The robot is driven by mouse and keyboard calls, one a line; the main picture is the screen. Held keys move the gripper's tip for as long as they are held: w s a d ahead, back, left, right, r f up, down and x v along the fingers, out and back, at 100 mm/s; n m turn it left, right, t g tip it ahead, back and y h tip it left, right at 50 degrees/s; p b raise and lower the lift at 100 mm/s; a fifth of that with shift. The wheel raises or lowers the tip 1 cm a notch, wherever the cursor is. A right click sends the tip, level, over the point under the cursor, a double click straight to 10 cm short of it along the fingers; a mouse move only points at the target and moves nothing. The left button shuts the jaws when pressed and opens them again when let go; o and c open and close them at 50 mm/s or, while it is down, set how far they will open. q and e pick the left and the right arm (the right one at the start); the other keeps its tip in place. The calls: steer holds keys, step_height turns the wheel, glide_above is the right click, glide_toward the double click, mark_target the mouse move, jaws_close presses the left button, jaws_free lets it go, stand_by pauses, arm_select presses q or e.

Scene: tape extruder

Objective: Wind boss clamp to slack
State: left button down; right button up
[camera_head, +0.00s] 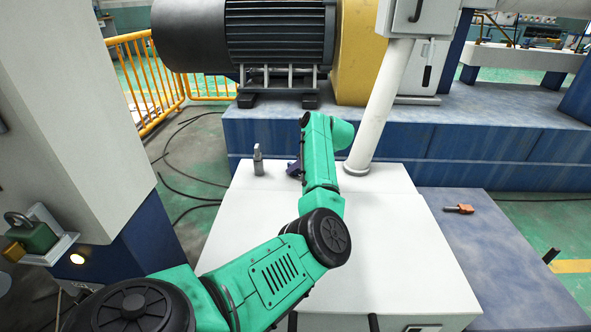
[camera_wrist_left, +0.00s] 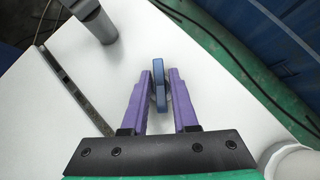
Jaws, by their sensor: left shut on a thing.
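My left arm reaches over the white cabinet top in the head view. Its gripper (camera_head: 294,168) is mostly hidden behind my own forearm, with only a bit of dark purple showing. In the left wrist view, the purple fingers (camera_wrist_left: 159,76) are shut on a small blue upright piece (camera_wrist_left: 160,92), seen edge-on between them. I cannot tell for sure whether this blue piece is part of the boss clamp. A short grey post (camera_head: 258,160) stands upright left of the gripper; a grey post also shows in the left wrist view (camera_wrist_left: 98,20). My right gripper is out of view.
A thick white column (camera_head: 380,110) rises from the white cabinet (camera_head: 395,255) just right of the gripper. A dark slotted strip (camera_wrist_left: 75,90) lies left of the fingers. An orange-brown tool (camera_head: 461,209) lies on the lower blue surface at right. The cabinet's front top is bare.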

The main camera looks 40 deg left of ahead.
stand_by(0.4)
arm_select(q)
steer(key=shift+f+n+g+b, duration=0.15)
steer(key=shift+n+g+b, duration=0.2)
steer(key=shift+b, duration=0.35)
steer(key=shift+n+g+b, duration=0.45)
steer(key=shift+n+b, duration=0.3)
steer(key=shift+b, duration=0.25)
steer(key=shift+n+b, duration=0.3)
steer(key=shift+b, duration=0.05)
steer(key=c, duration=0.8)
jaws_free()
steer(key=shift+r, duration=0.25)
